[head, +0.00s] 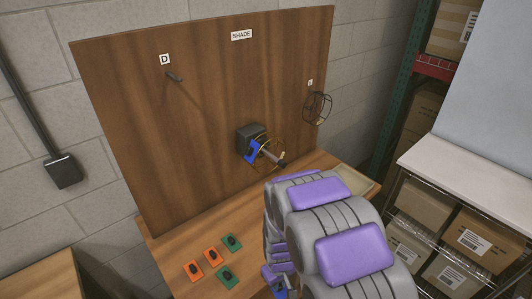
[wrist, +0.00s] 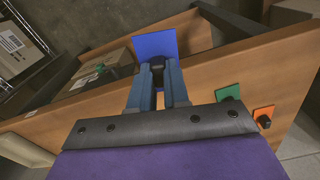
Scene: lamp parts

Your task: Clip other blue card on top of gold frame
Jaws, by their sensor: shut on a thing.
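My gripper (wrist: 158,72) is shut on the black clip of a blue card (wrist: 155,42) in the wrist view. The card stands out beyond the fingertips, raised over the wooden table. The gold frame (head: 281,144) is a round wire frame on a dark block on the wooden board. One blue card (head: 251,152) sits at its left side. My gripper is apart from the frame, lower and nearer.
Two orange cards (head: 213,256) and two green cards (head: 232,242) with black clips lie on the table (head: 165,250). A black wire frame (head: 318,107) hangs at the board's right, and an empty peg (head: 174,77) is under label D. Shelves with boxes (head: 466,237) stand at right.

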